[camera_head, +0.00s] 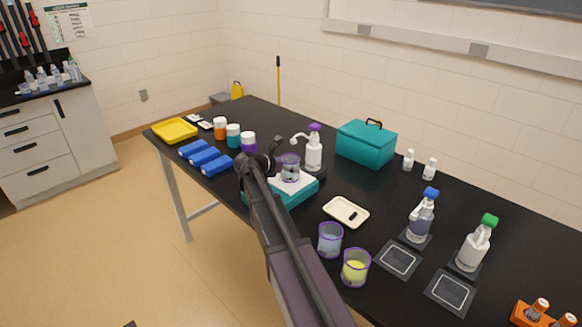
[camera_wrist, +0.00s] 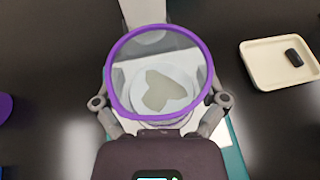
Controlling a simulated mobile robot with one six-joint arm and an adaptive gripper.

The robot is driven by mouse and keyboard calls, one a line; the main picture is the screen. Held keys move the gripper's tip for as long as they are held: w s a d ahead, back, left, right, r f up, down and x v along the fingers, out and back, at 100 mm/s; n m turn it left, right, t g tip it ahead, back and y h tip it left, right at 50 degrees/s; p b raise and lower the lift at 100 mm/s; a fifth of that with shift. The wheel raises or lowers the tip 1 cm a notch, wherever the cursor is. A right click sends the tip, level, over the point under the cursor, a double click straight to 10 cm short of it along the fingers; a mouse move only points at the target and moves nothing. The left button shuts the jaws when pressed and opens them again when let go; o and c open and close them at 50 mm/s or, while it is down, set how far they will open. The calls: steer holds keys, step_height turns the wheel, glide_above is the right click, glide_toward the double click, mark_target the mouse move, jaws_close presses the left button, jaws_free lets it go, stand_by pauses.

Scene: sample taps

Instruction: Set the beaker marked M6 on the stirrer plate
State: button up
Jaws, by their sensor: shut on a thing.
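My gripper (camera_head: 277,158) is shut on a clear beaker (camera_head: 290,168) with a purple rim. In the wrist view, the fingers of my gripper (camera_wrist: 160,102) sit at either side of this beaker (camera_wrist: 113,78), and a grey-beige patch shows inside it. The beaker looks upright over the white top of the teal stirrer plate (camera_head: 299,196). The stirrer plate's teal edge also shows in the wrist view (camera_wrist: 236,158). I cannot tell whether the beaker's base touches the top. No M6 mark is readable.
Beakers with bluish (camera_head: 329,241) and yellow (camera_head: 355,268) contents stand nearer the front. A cream tray (camera_head: 338,204) with a small dark item lies to the right. A purple-capped wash bottle (camera_head: 314,153) stands close behind the plate. A teal box (camera_head: 365,147) is farther back.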

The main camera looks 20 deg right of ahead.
steer(key=shift+f, duration=0.15)
steer(key=o, duration=0.9)
steer(key=shift+c, duration=0.2)
steer(key=shift+r, duration=0.25)
steer(key=p+v, duration=0.4)
steer(key=v, duration=0.8)
steer(key=shift+p, duration=0.3)
steer(key=shift+f, duration=0.1)
